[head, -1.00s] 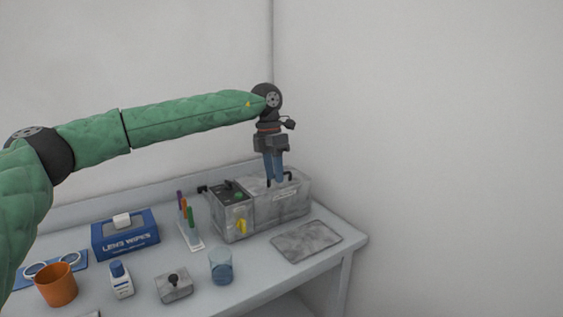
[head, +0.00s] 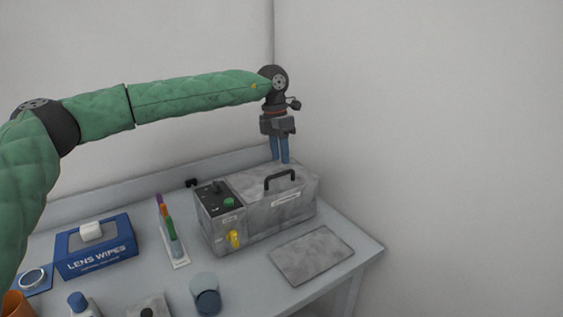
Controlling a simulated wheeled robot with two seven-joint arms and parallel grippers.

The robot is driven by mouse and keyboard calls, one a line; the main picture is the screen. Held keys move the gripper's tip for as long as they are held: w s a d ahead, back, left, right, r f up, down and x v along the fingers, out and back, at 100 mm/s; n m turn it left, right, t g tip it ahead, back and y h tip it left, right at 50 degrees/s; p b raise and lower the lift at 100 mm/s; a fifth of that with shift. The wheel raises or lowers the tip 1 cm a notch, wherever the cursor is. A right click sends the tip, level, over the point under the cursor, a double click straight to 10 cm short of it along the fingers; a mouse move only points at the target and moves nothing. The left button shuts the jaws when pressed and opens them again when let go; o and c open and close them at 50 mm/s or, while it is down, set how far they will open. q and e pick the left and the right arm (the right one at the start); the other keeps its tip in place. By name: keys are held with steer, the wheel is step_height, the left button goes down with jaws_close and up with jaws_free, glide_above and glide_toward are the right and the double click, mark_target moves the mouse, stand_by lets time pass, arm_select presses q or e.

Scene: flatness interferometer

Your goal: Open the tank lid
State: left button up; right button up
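The tank is a grey metal box (head: 270,218) at the right end of the bench. Its lid (head: 246,186) lies flat on top and looks closed, with a black arched handle (head: 281,177). My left gripper (head: 280,160) points down at the lid's far edge, its two blue fingers a little apart with nothing between them. The fingertips show just behind and above the handle, clear of it; their exact height over the lid is hard to tell. My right gripper is out of view.
A control unit (head: 217,216) with a yellow tap adjoins the tank's left. A flat grey plate (head: 312,255) lies in front. A pen rack (head: 178,252), a blue lens wipes box (head: 95,250) and a glass (head: 206,296) stand left. Walls close the back and right.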

arm_select(q)
steer(key=shift+s+d+f+p, duration=0.1)
steer(key=shift+s+f+p, duration=0.1)
steer(key=shift+f, duration=0.85)
steer(key=shift+s+d+f+p, duration=0.1)
steer(key=shift+f+p, duration=0.05)
steer(key=shift+f, duration=0.85)
steer(key=shift+w, duration=0.1)
jaws_close()
